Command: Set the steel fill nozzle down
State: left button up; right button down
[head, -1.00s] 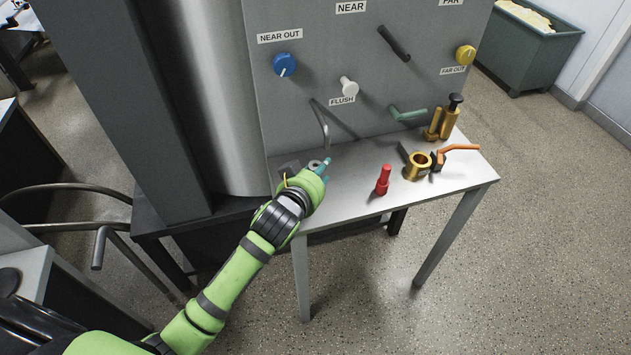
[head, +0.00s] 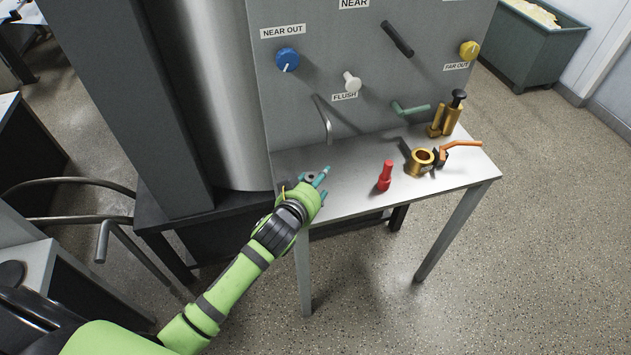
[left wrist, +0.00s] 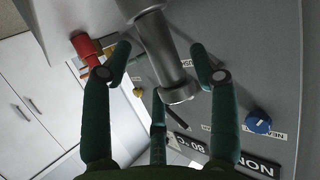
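The steel fill nozzle (left wrist: 160,48) is a grey tube with a flared round end. In the left wrist view, which looks upside down, it stands between the spread teal fingers of my left gripper (left wrist: 164,64), with visible gaps to the two side fingers. In the head view only a small grey part of the nozzle (head: 309,178) shows beside my left gripper (head: 321,177), at the left end of the steel table (head: 350,205). Its contact with the table is hidden in the head view. My right gripper is not in view.
A red fitting (head: 385,176) stands to the right on the table. Farther right are a brass ring (head: 421,161), an orange-handled lever (head: 461,144) and a brass pump (head: 448,115). The bent panel spout (head: 324,120) hangs just behind my gripper. The table's front middle is clear.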

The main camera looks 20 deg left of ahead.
pick_arm(q)
jog(key=shift+r, duration=0.15)
jog(key=v, duration=1.2)
jog(key=shift+b, duration=0.35)
jog(key=s+a+f+m+g, duration=0.15)
jog(key=s+f, duration=0.25)
jog(key=f, duration=0.7)
jog(key=s+f+g, duration=0.3)
jog(key=f, duration=0.9)
jog(key=s+a+f+g, duration=0.1)
jog(key=s+f+g, duration=0.25)
jog(key=f, duration=0.75)
jog(key=s+f+g, duration=0.1)
jog(key=s+f, duration=0.3)
jog(key=s, duration=0.4)
jog(key=s+a+f+g, duration=0.1)
jog(key=s+f+g, duration=0.1)
jog(key=s+f, duration=0.3)
jog(key=s+a+f+g+y, duration=0.1)
jog(key=s+f, duration=0.4)
jog(key=s, duration=0.7)
jog(key=shift+s+a+m+g, duration=0.2)
jog(key=shift+a+m+g, duration=0.1)
jog(key=shift+m, duration=0.15)
